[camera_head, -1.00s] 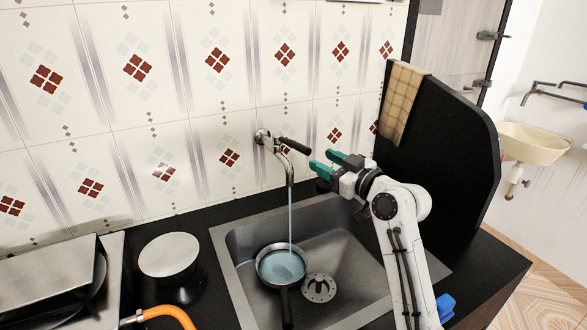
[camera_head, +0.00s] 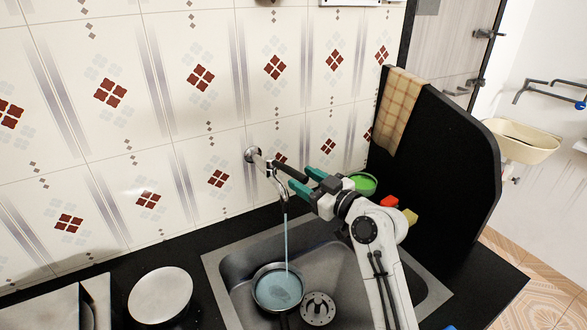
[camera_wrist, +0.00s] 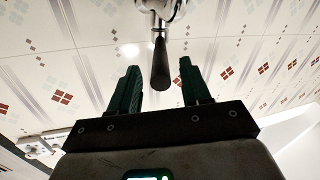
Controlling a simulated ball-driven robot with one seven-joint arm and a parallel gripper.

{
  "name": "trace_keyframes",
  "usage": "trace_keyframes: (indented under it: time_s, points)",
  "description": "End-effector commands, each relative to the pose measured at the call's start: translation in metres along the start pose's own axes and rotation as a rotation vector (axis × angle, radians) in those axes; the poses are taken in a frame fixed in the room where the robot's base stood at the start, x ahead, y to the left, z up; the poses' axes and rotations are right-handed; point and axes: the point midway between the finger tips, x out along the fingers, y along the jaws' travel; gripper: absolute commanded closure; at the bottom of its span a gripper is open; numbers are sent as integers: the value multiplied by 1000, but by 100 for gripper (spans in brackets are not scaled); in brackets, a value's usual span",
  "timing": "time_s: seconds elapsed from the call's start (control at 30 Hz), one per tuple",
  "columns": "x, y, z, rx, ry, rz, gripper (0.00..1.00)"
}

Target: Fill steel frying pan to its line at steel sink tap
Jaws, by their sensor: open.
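The steel frying pan (camera_head: 257,294) sits in the steel sink (camera_head: 222,262) under the tap (camera_head: 258,157), its handle toward the front. A stream of water (camera_head: 286,235) runs from the spout into it, and bluish water (camera_head: 279,288) covers its bottom. I cannot make out the fill line. My gripper (camera_head: 299,177) is open beside the tap, above the sink. In the wrist view, the tap's dark lever (camera_wrist: 160,72) hangs between the open fingertips, with gaps on both sides. Contact is not visible.
A round metal lid or pot (camera_head: 160,295) stands on the dark counter left of the sink. A green bowl (camera_head: 364,183), a red item (camera_head: 390,202) and a yellow item (camera_head: 410,217) are behind my arm. A black partition (camera_head: 440,160) with a cloth (camera_head: 402,108) bounds the right.

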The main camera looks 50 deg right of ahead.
Motion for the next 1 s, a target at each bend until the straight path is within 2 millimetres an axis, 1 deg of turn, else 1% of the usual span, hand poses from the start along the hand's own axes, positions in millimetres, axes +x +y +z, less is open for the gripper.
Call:
trace_keyframes:
  time_s: [0.03,0.1,0.2,0.3,0.43,0.67,1.0]
  points:
    - [9,0,-2,0,0,-1,53]
    - [20,0,-2,-1,-1,-1,53]
    - [31,0,-2,0,0,-1,53]
    - [38,0,-1,0,0,0,53]
    - [42,0,0,0,0,0,53]
    - [42,0,0,0,0,1,53]
    - [42,0,0,0,0,1,86]
